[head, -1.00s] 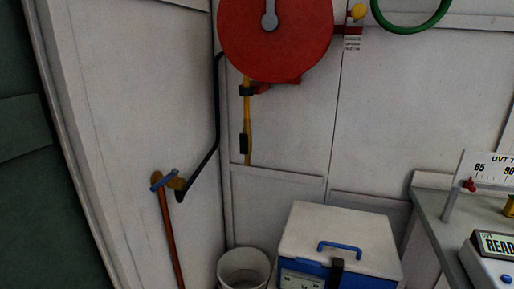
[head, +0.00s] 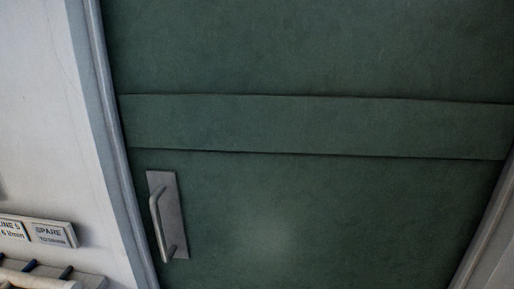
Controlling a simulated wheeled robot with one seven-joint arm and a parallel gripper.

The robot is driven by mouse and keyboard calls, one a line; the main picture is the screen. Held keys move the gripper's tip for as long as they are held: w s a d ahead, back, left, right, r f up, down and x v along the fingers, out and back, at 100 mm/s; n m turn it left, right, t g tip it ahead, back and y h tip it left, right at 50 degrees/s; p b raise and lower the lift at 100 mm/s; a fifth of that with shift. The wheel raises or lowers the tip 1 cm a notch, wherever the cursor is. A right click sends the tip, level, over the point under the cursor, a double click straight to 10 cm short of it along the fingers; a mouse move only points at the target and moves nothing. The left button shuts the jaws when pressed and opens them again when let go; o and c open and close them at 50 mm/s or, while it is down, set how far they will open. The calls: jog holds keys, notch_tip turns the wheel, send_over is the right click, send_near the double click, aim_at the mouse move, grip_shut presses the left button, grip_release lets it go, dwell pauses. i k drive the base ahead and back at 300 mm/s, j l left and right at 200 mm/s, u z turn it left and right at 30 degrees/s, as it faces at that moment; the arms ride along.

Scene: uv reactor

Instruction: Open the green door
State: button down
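The green door (head: 330,210) fills most of the head view and looks shut in its pale frame. A raised horizontal band (head: 310,127) crosses it. A grey metal pull handle (head: 160,222) on a rectangular plate (head: 173,190) sits near the door's left edge, low in the view. The handle is upright with a slight tilt in the picture. The door's bottom and top are out of the picture. My gripper is not in view, and nothing touches the handle.
The pale door frame (head: 112,150) runs down the left side, with another part of it (head: 490,245) at lower right. A white wall (head: 40,110) is at left. A label reading SPARE (head: 52,233) is fixed low on it, above pale pipe-like parts (head: 40,275).

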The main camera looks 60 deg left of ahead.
aim_at(269, 143)
jog(key=u, duration=1.25)
